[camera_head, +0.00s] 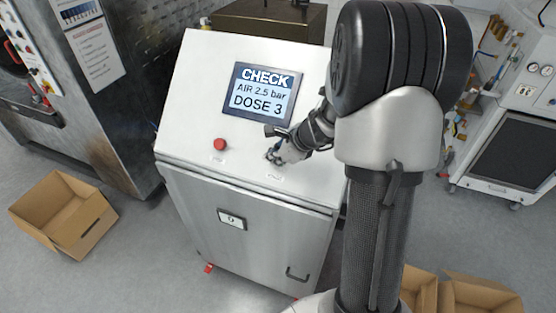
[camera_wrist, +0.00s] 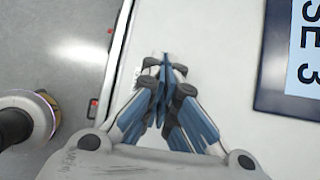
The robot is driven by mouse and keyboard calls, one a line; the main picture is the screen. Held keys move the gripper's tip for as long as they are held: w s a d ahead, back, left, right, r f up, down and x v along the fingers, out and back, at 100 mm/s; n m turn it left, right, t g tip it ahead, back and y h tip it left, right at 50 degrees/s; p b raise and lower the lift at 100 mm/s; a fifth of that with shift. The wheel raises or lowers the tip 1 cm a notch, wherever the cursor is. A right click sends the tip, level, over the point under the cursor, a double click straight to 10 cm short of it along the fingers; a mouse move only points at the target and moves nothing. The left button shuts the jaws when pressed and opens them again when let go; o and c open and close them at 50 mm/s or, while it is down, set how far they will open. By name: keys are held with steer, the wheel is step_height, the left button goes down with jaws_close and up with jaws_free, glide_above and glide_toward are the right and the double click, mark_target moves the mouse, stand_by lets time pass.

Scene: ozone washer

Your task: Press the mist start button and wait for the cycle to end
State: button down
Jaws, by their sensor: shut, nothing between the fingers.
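The white sloped control panel (camera_head: 200,90) of the washer carries a screen (camera_head: 258,93) that reads "CHECK", "AIR 2.5 bar", "DOSE 3". Part of the screen also shows at the right of the wrist view (camera_wrist: 302,50). A red mushroom button (camera_head: 220,144) stands on the panel, left of my gripper (camera_head: 273,157). My gripper is shut and empty, with its fingertips (camera_wrist: 166,70) at or just above the panel below the screen. No mist start button shows clearly; the panel spot under the fingertips is hidden, so I cannot tell whether they touch anything.
The steel cabinet front (camera_head: 250,240) has a small plate and a handle. An open cardboard box (camera_head: 65,215) lies on the floor at left, beside a dark steel machine (camera_head: 105,110). More boxes (camera_head: 480,295) are at lower right. A white unit (camera_head: 510,125) stands at right.

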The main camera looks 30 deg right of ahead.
steer(key=shift+s+a+r, duration=0.15)
steer(key=shift+a+r, duration=0.05)
steer(key=shift+r, duration=0.05)
steer(key=shift+s+a+r+p, duration=0.5)
steer(key=shift+a+r, duration=0.2)
steer(key=shift+r, duration=0.2)
steer(key=shift+s+a+r+p, duration=0.4)
steer(key=shift+s+a+r, duration=0.25)
steer(key=shift+r, duration=0.2)
steer(key=shift+w, duration=0.1)
